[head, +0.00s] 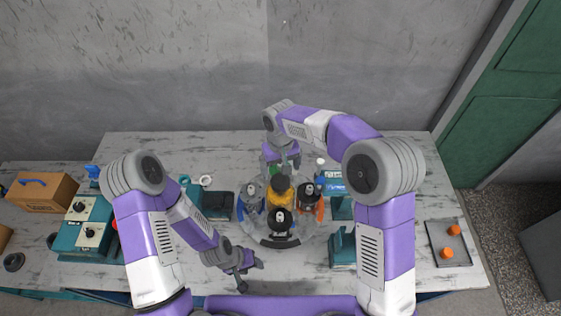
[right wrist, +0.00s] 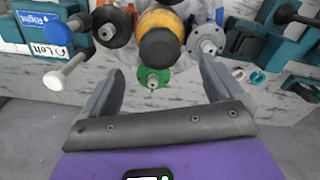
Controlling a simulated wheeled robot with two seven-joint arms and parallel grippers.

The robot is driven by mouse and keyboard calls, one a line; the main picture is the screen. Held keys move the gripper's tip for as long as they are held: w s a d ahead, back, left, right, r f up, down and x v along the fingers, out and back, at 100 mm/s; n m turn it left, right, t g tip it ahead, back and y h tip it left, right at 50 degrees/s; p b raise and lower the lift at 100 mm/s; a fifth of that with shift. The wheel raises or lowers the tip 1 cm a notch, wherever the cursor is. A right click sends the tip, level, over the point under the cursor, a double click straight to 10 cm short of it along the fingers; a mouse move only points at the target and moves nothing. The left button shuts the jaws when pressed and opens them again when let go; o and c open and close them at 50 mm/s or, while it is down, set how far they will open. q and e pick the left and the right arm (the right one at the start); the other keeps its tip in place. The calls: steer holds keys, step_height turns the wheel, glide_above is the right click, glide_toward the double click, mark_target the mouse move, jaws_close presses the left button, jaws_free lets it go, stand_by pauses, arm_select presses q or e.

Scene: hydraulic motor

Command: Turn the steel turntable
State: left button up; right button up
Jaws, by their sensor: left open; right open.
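The steel turntable (head: 268,242) is near the middle of the table, mostly hidden under the parts on it; its dark front rim shows. Around a yellow-orange centre column (head: 281,192) stand a blue-based unit (head: 250,202), a red-orange-based unit (head: 310,200) and a black-topped unit (head: 281,222). A green unit (right wrist: 153,77) is at the back. My right gripper (right wrist: 157,68) is open, its fingers on either side of the green unit; contact cannot be told. My left gripper (head: 249,276) is open and empty at the table front, left of and apart from the turntable.
Teal blocks stand right of the turntable (head: 342,248) and a dark block left (head: 217,206). A teal control box with dials (head: 85,225) and a toolbox (head: 42,192) are at far left. A tray (head: 433,236) with orange parts is at right. A wall is behind.

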mark_target(281, 180)
steer(key=shift+w+f, duration=0.6)
steer(key=shift+f, duration=0.1)
steer(key=f, duration=0.6)
steer(key=shift+s+f, duration=0.1)
steer(key=shift+s, duration=0.25)
steer(key=c, duration=1.5)
